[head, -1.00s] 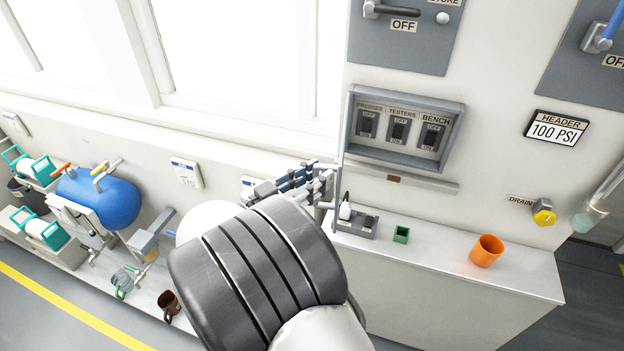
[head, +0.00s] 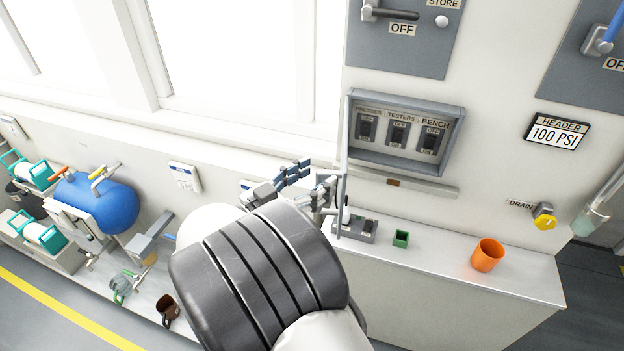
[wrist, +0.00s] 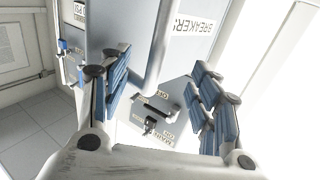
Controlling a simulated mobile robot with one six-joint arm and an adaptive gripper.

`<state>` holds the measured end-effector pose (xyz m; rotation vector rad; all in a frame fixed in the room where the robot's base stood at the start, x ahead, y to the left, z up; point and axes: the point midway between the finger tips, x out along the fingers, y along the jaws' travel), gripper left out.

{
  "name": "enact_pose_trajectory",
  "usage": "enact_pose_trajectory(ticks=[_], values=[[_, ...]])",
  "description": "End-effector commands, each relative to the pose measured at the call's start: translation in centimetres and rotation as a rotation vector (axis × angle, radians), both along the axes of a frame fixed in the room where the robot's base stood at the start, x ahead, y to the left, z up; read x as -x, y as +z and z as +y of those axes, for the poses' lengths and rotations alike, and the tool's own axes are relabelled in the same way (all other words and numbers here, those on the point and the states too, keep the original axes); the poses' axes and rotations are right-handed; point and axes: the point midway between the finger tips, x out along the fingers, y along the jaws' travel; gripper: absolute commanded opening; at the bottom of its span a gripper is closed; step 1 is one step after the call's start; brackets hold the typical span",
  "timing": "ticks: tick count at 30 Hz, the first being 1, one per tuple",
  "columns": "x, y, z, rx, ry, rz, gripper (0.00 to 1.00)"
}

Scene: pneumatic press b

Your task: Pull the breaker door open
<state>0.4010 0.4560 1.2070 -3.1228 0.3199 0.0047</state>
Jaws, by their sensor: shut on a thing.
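The breaker door (head: 342,150) stands swung out from the left side of the grey breaker box (head: 405,163), seen nearly edge-on in the head view. The box front is uncovered, showing PRESSES, TESTERS and BENCH switches. In the wrist view the door face (wrist: 207,15) carries a BREAKERS label. Its pale bar handle (wrist: 163,45) runs down between my fingers. My gripper (head: 306,182) is at the door's left side, shut on the handle. In the wrist view my gripper's (wrist: 158,88) blue-padded fingers lie on both sides of the handle; the contact itself is unclear.
A counter (head: 450,268) below holds a small switch block (head: 362,230), a green cup (head: 401,239) and an orange cup (head: 487,255). A lever panel (head: 405,45) is above the box. A blue tank (head: 108,203) stands at left.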

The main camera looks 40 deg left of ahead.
Motion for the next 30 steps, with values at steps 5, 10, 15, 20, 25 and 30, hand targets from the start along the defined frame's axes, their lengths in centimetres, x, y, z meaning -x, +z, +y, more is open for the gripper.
enact_pose_trajectory(ticks=[5, 10, 15, 20, 25, 30], values=[[0.3, 0.7, 0.6, -0.005, 0.013, -0.010, 0.35], [3.1, 0.6, 1.1, -0.005, 0.014, -0.009, 0.33], [7.0, 0.4, 1.6, -0.004, 0.010, -0.007, 0.33], [10.0, 0.3, 2.0, -0.002, 0.006, -0.005, 0.33], [11.7, 0.3, 2.2, -0.002, 0.002, -0.005, 0.33], [12.2, 0.2, 2.3, -0.001, 0.000, -0.003, 0.33]])
